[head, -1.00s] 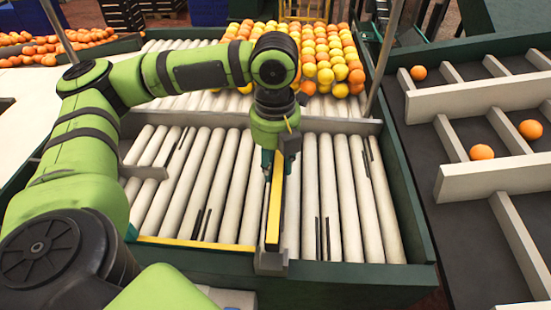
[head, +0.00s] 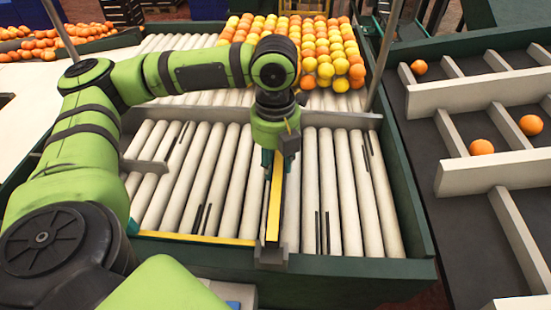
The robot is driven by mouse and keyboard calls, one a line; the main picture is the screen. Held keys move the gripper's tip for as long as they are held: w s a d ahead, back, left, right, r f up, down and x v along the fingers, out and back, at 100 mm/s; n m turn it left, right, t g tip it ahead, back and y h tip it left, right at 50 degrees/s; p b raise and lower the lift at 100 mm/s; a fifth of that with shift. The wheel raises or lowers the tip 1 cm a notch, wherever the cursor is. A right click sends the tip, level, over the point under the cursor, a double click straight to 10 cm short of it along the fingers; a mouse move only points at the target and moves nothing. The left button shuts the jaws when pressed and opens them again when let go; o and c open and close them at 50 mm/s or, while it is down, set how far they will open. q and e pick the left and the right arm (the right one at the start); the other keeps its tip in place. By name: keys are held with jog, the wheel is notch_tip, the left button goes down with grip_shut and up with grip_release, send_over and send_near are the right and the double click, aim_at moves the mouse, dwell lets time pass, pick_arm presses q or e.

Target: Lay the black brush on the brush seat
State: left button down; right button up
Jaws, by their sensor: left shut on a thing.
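My left gripper (head: 277,163) points down over the white rollers and is shut on the far part of a long, narrow brush (head: 273,208). The brush has a yellow top and a dark side, and runs lengthwise toward the front edge. Its near end is at a small grey bracket (head: 270,257) on the front rail, which looks like the brush seat. I cannot tell whether the brush rests in the bracket or hovers just above it. The gripper hides the brush's far end. My right gripper is not in view.
Rollers (head: 340,195) lie on both sides of the brush, with short black strips between some. A grey crossbar (head: 340,119) stands behind. Many oranges and yellow fruits (head: 318,50) crowd the back. A dark tray with grey dividers (head: 500,95) and a few oranges is at right.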

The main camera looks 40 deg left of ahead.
pick_arm(q)
jog(key=shift+f, duration=0.55)
jog(key=c, duration=0.8)
grip_release()
jog(key=shift+r, duration=0.1)
notch_tip(320, 180, up, 12)
jog(key=shift+f, duration=0.1)
